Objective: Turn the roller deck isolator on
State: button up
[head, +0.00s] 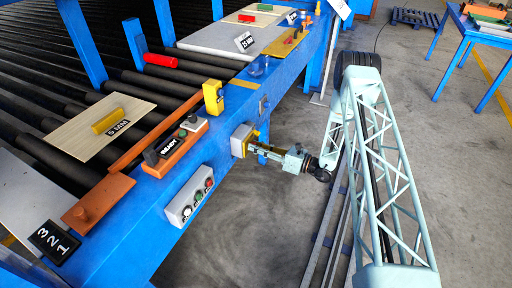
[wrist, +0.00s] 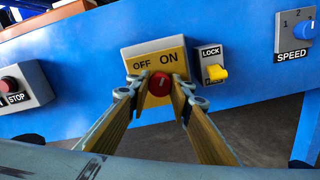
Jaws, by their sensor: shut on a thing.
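The isolator (wrist: 152,50) is a grey box with a yellow plate lettered OFF at left and ON at right, on the blue side beam. Its red knob (wrist: 160,84) sits below the lettering. My gripper (wrist: 158,88) has a finger on each side of the knob and is shut on it. The knob's pointing direction is hard to tell, as the fingers cover its sides. In the head view the isolator box (head: 239,138) is on the beam's front face, with my gripper (head: 255,146) reaching it from the right.
A LOCK switch with a yellow lever (wrist: 216,72) is close on the right, with a blue SPEED dial (wrist: 305,30) beyond. A red STOP button (wrist: 9,85) is at left. A button box (head: 190,201) is also on the beam. The floor (head: 250,230) before the deck is clear.

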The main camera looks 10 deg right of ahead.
jog(key=shift+m, duration=1.2)
jog(key=o, duration=0.9)
jog(key=shift+s+d, duration=0.1)
jog(key=shift+v, duration=5.9)
jog(key=shift+r, duration=0.2)
